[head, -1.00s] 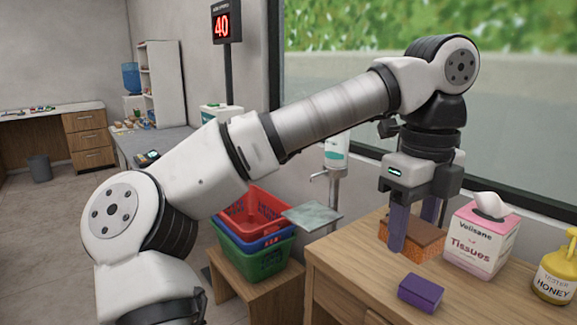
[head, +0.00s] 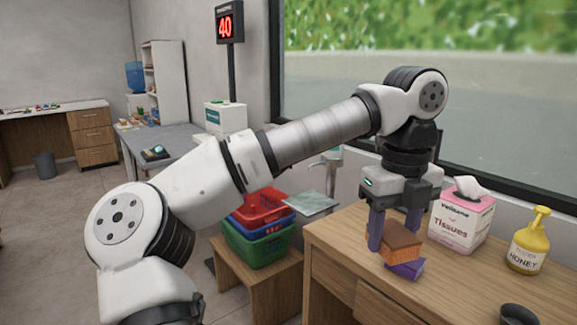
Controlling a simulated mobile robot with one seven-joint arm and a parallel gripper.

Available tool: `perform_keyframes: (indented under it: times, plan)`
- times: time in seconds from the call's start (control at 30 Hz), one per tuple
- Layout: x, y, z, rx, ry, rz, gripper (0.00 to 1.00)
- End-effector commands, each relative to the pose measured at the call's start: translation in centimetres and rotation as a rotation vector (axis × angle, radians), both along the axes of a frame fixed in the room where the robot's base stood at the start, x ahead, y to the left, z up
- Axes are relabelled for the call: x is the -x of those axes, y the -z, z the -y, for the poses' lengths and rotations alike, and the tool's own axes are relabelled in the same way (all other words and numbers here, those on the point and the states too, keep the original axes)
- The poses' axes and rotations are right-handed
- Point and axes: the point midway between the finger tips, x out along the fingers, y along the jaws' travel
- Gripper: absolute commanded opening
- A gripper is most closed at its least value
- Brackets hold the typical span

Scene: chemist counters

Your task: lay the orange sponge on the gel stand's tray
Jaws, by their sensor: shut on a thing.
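The orange sponge (head: 401,252), with a brown top, is between the two purple fingers of my gripper (head: 395,236), which is shut on it. It is over the right-hand counter and overlaps a purple sponge (head: 408,270) in the picture. I cannot tell whether the two sponges touch. The gel stand's tray (head: 312,203) is a flat grey-green plate left of my gripper, beyond the counter's left edge, and it is empty. The upper part of the gel stand (head: 331,168) is partly hidden behind my arm.
A pink tissue box (head: 457,222) and a yellow honey bottle (head: 527,243) stand right of my gripper on the wooden counter (head: 345,240). A dark cup (head: 518,312) is at the front right. Stacked baskets (head: 258,247) sit on a low wooden stand below the tray.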

Motion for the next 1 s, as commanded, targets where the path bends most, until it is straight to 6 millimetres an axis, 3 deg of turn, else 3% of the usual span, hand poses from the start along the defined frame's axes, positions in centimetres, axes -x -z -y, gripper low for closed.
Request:
perform_keyframes:
  times: [0.27, 0.5, 0.7, 1.0]
  plan:
    - [-5.4, 6.2, -2.0, 0.003, 0.354, -0.004, 0.28]
    - [-9.5, 12.9, -4.3, 0.004, 0.724, -0.005, 0.28]
    - [-12.1, 18.9, -6.4, 0.007, 1.045, -0.003, 0.28]
    - [-14.3, 28.2, -9.6, 0.009, 1.545, -0.003, 0.28]
